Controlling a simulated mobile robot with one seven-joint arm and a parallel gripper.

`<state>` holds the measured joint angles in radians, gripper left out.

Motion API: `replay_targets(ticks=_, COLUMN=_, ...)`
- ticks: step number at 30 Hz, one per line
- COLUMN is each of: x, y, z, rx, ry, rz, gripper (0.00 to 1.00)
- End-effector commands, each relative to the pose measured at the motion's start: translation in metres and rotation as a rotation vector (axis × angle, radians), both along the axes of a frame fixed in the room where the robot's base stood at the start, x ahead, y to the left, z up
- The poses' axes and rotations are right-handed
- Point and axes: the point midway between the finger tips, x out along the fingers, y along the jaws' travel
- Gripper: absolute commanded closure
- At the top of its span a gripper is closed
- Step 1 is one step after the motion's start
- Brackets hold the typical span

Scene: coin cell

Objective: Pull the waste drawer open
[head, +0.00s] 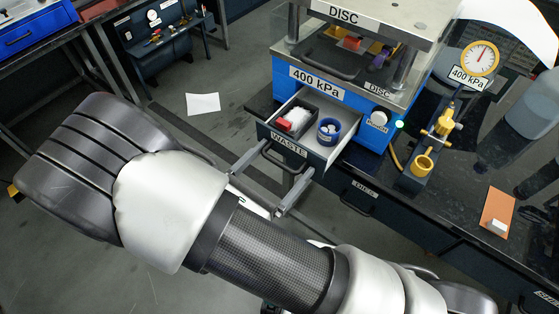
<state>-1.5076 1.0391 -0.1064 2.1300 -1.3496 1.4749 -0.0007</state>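The waste drawer (289,150), labelled WASTE, is pulled out from the blue press body in the head view. Its inside shows from above. My gripper (288,160) is in front of the drawer face, below the label. Its two grey fingers are spread apart, one near the left end of the face and one near the right. A dark handle (291,171) shows between the fingers. I cannot tell whether a finger touches the handle or the face.
The drawer holds a dark bin with red and white pieces (294,120) and a blue cup (328,131). A brass fitting (438,130) and pressure gauge (480,58) stand on the black bench to the right. White paper (203,103) lies on the open floor.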

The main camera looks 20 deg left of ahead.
Motion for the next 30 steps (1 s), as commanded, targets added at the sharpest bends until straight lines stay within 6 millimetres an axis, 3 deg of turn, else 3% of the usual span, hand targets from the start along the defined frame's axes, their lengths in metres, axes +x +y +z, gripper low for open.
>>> replay_targets(ticks=8, x=-0.001, y=0.002, z=0.001, rx=0.003, ry=-0.002, rz=0.003, gripper=0.05)
replay_targets(ticks=13, x=-0.015, y=0.008, z=0.0, rx=0.005, ry=-0.002, rz=0.006, gripper=0.05)
replay_targets(ticks=30, x=-0.138, y=0.05, z=-0.001, rx=0.003, ry=0.0, rz=0.004, gripper=0.05)
